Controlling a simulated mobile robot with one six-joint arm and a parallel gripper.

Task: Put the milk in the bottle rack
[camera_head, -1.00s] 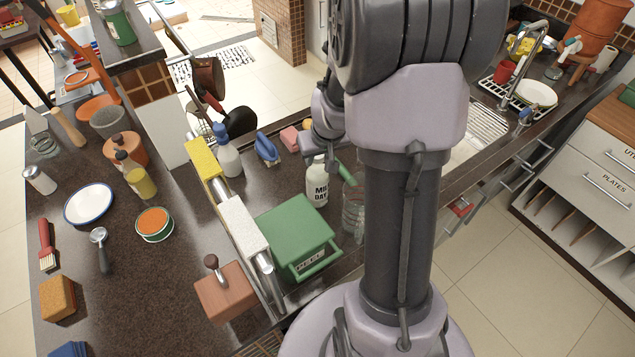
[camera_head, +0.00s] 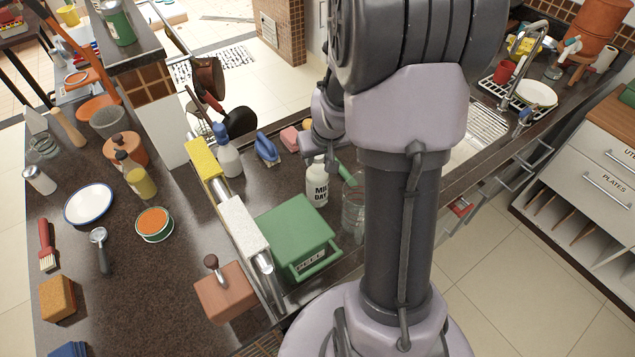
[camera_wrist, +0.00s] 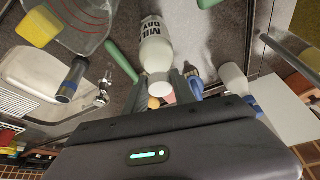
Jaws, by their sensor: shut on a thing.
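The milk is a white bottle with dark "MILK" lettering (camera_head: 317,186). It stands on the dark counter behind the green box, beside my arm. In the wrist view the milk (camera_wrist: 157,52) lies straight ahead, its neck end between my fingers. My gripper (camera_wrist: 160,88) is shut on the milk near its neck. In the head view my arm and wrist largely hide the gripper. I cannot make out a bottle rack for certain in either view.
A clear glass jar (camera_head: 353,212) stands close right of the milk, with a green-handled tool beside it. The green "PEEL" box (camera_head: 292,232) is in front. A blue-topped spray bottle (camera_head: 228,158) and a blue object (camera_head: 266,149) stand to the left. The sink (camera_head: 480,130) is right.

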